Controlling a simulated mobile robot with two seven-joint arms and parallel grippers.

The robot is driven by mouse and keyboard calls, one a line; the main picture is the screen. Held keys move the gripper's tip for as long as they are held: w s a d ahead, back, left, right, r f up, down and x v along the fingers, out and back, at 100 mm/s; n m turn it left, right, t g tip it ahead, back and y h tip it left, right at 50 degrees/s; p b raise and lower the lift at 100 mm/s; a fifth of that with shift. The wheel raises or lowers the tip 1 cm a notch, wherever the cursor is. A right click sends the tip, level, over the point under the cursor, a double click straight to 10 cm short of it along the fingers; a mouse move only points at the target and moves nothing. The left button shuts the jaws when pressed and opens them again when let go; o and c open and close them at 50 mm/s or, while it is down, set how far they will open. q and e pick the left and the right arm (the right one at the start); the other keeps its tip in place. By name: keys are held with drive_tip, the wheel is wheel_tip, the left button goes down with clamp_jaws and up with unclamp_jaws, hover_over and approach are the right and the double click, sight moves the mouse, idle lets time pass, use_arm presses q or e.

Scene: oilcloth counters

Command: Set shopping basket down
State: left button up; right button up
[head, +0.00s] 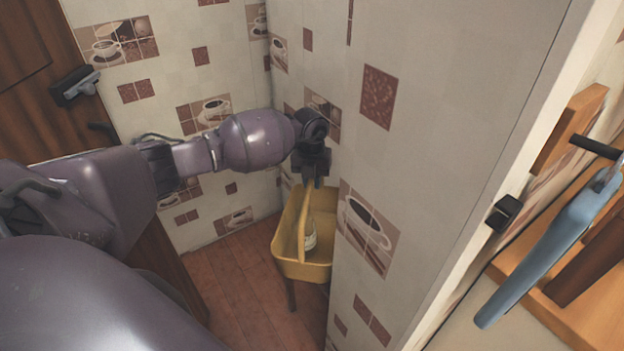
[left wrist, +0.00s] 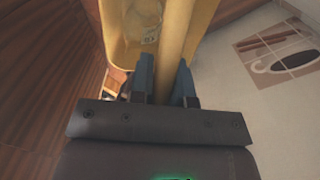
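The yellow shopping basket (head: 283,252) is low in the narrow corner, partly hidden by the tiled wall's edge. A pale labelled jar or bottle (head: 310,235) is inside it. My left gripper (head: 311,180) is above the basket, shut on its upright handle. In the left wrist view the handle (left wrist: 176,42) runs between the two fingers (left wrist: 163,85), and the basket's wall (left wrist: 118,30) lies beyond. A leg (head: 290,295) shows under the basket; I cannot tell whether the basket rests on what it belongs to. My right gripper is not in view.
Tiled wall (head: 440,110) stands close on the right of my left arm, with another tiled wall (head: 160,85) behind. A dark wooden door (head: 35,90) with a handle is at left. Reddish floor (head: 235,290) is open left of the basket. A blue object (head: 550,250) hangs at right.

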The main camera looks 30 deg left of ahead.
use_arm(q)
drive_tip(key=o, duration=0.4)
drive_tip(key=shift+r, duration=0.6)
drive_tip(key=r, duration=1.1)
drive_tip(key=shift+s+a+p, duration=0.1)
drive_tip(key=shift+a+p, duration=0.15)
drive_tip(key=shift+p, duration=0.05)
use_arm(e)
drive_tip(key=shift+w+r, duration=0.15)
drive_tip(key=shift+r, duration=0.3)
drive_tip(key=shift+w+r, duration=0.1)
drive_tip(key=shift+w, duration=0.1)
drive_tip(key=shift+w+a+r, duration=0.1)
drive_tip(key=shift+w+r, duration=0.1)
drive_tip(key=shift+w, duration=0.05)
